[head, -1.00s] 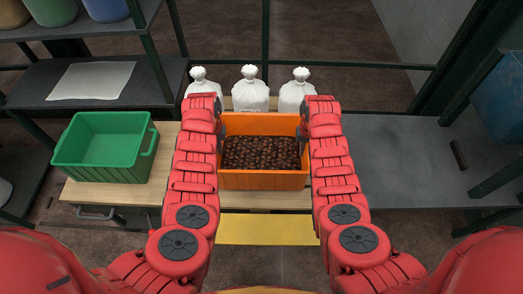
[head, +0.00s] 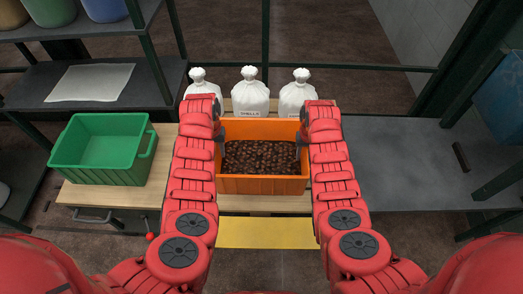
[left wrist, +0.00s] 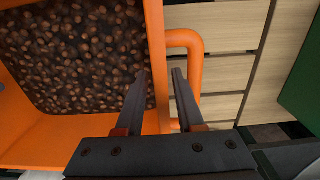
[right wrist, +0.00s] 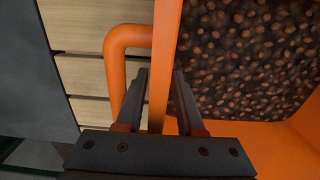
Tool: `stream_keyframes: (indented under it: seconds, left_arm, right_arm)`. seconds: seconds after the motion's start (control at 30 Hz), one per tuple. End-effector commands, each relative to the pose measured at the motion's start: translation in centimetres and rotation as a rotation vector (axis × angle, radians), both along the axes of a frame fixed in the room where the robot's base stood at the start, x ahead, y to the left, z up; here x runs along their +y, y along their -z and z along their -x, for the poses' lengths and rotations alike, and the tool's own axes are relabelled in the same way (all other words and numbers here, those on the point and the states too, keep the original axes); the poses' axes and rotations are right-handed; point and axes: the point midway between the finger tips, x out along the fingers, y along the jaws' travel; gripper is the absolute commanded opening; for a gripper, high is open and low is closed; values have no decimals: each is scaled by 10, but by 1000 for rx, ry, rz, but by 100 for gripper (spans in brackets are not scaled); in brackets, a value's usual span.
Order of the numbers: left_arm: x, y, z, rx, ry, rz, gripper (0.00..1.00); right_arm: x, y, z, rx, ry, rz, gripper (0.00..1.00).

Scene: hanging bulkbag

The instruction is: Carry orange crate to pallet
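The orange crate (head: 262,186), filled with brown nut-like pieces, stands upright in the middle of the head view. It sits on a slatted wooden surface (head: 265,204) that looks like a pallet. My left gripper (left wrist: 158,80) is at the crate's left side. Its fingers straddle the wall, one inside the crate and one in the handle loop (left wrist: 201,70), with a gap to the wall. My right gripper (right wrist: 161,78) straddles the right wall the same way by its handle (right wrist: 115,72), also with a small gap. Fingertips are mostly hidden in the head view.
Several white tied bags (head: 250,93) stand just behind the crate. A green empty crate (head: 105,150) sits on a wooden top at left. A bare grey table (head: 410,160) is at right. Dark frame posts (head: 266,40) stand behind. A yellow strip (head: 265,232) lies in front.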

Motion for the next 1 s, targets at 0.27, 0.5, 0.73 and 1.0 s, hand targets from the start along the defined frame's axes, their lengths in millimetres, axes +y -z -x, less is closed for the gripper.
stream_keyframes:
  seconds: [0.27, 0.5, 0.73, 1.0]
  left_arm:
    - [-1, -57, -2, -9, 5, -1, 37]
    - [-1, -95, -2, -7, 5, -1, 37]
    - [-1, -103, 0, -1, 4, -1, 37]
    - [-1, -103, 0, -2, 4, -1, 37]
  right_arm:
    - [0, 0, 0, 0, 0, 0, 37]
    - [0, 0, 0, 0, 0, 0, 37]
    - [0, -7, -1, -1, 0, 0, 37]
    - [0, -53, -2, -7, 0, -1, 37]
